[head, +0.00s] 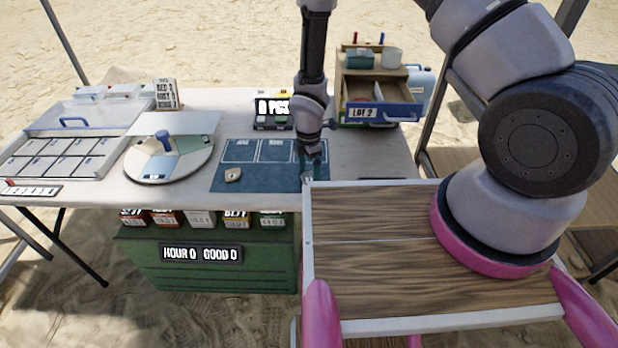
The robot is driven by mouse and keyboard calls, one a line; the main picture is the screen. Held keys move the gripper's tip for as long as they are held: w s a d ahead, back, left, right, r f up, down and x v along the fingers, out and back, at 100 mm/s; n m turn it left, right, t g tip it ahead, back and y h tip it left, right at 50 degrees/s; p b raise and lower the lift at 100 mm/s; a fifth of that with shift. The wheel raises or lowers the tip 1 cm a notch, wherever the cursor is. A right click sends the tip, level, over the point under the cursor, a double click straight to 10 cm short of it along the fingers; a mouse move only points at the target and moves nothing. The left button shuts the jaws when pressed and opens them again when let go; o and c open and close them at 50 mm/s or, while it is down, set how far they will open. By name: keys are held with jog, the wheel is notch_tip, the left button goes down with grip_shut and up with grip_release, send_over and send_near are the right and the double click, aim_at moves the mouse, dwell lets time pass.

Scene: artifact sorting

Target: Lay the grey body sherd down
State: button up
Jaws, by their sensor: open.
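A small pale, beige-grey sherd (233,174) lies on the lower left part of the dark teal mat (262,182), which has white outlined boxes along its far side. I cannot tell for sure whether this is the grey body sherd. My gripper (311,174) points down at the right end of the mat, to the right of the pale sherd and apart from it. Its jaws are open. The fingertips are small and dark against the mat, and no sherd can be made out between them.
Left of the mat stand a round sectioned turntable (180,164) with a blue knob and a compartment tray (60,158). Behind are a black display box (272,113) and a wooden cabinet (372,78) with an open drawer (382,112). A green crate (150,262) stands below the table front.

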jog(key=c, duration=1.4)
